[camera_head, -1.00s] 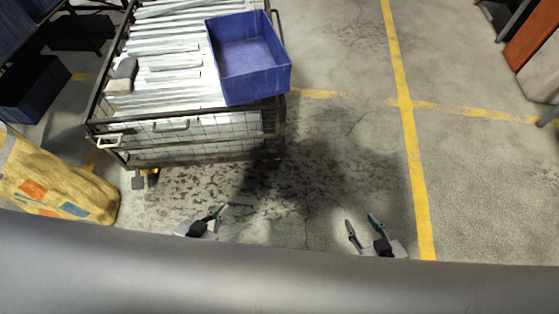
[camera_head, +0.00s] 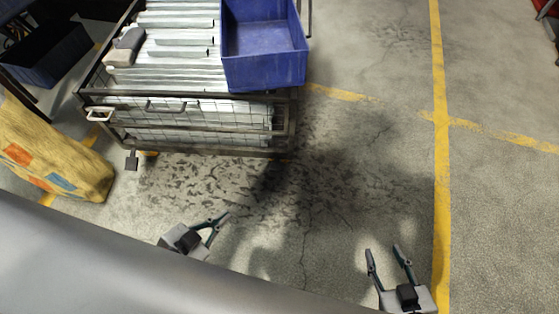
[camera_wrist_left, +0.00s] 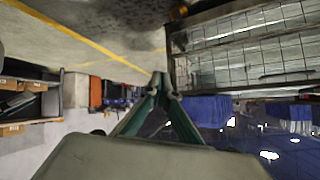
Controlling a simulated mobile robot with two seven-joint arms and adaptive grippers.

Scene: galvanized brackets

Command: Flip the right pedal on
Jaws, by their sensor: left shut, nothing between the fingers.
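The wire-mesh cart (camera_head: 200,127) stands ahead of my grippers in the head view. A small grey pedal (camera_head: 131,161) sticks out under its left front corner. At the right front corner, a dark shadow covers the floor and the right pedal is not clear. My left gripper (camera_head: 227,214) is shut and empty, in front of the cart and apart from it. In the left wrist view, its fingertips (camera_wrist_left: 160,86) meet, with the cart's mesh side (camera_wrist_left: 250,60) to the right. My right gripper (camera_head: 383,250) is open and empty, right of the cart over bare floor.
A blue crate (camera_head: 264,68) sits on the metal brackets (camera_head: 182,40) in the cart. A yellow bag-like object (camera_head: 50,150) with coloured patches lies at the left. A yellow floor line (camera_head: 440,180) runs at the right. The floor between the grippers and cart is clear.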

